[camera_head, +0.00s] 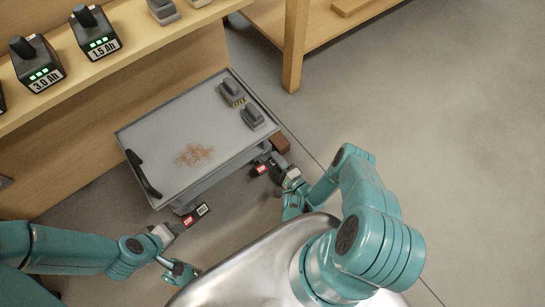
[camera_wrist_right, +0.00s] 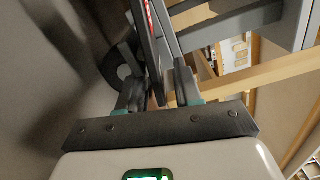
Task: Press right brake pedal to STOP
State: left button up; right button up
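A grey cart (camera_head: 165,112) with a flat top stands low by the bench. At its front right, the right brake pedal (camera_head: 262,169) shows a red label; the wording is too small to read. My right gripper (camera_head: 277,170) is right at this pedal. In the right wrist view its fingers (camera_wrist_right: 157,90) stand apart, with a dark plate with a red stripe (camera_wrist_right: 152,45) between them; contact is unclear.
A black handle (camera_head: 142,173) is on the cart's left side. Two grey blocks, one (camera_head: 231,92) behind the other (camera_head: 253,117), and a rust-coloured stain lie on top. Battery packs (camera_head: 95,32) stand on the wooden bench (camera_head: 130,50). Floor (camera_head: 440,130) at the right is clear.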

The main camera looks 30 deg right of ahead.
jog(key=shift+w, duration=0.1)
dwell(0.3)
grip_shut()
